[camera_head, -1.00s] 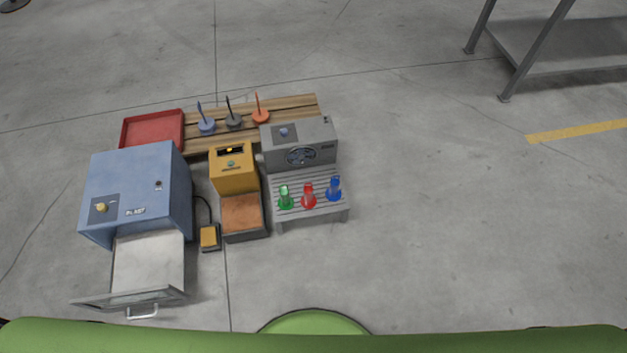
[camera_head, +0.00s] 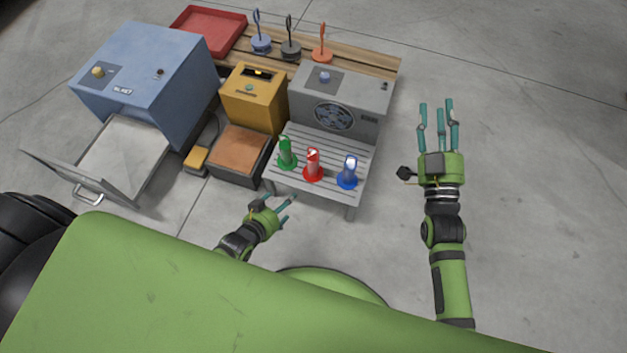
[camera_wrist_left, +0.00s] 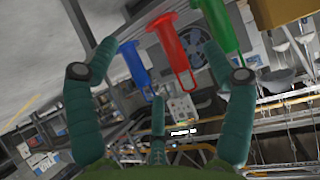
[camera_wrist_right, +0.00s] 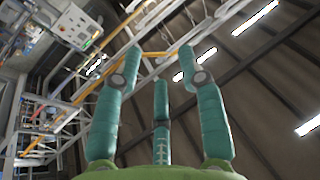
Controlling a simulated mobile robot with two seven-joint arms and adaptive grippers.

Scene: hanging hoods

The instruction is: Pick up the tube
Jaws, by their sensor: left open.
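Three coloured tubes stand upright on round bases on a grey slatted bench (camera_head: 320,198): a green tube (camera_head: 286,153), a red tube (camera_head: 313,164) and a blue tube (camera_head: 348,171). My left gripper (camera_head: 287,207) is open and empty, in front of the bench and below the tubes. In the left wrist view the blue tube (camera_wrist_left: 137,66), red tube (camera_wrist_left: 174,50) and green tube (camera_wrist_left: 219,27) show beyond the spread fingers, apart from them. My right gripper (camera_head: 437,112) is open and empty, to the right of the bench, with its fingers pointing away from me.
A grey fan unit (camera_head: 345,95) stands behind the tubes. A yellow device (camera_head: 254,100) and a blue box (camera_head: 145,75) with its door open stand left. A wooden pallet (camera_head: 365,60) holds a red tray (camera_head: 208,32) and small stands. Floor to the right is clear.

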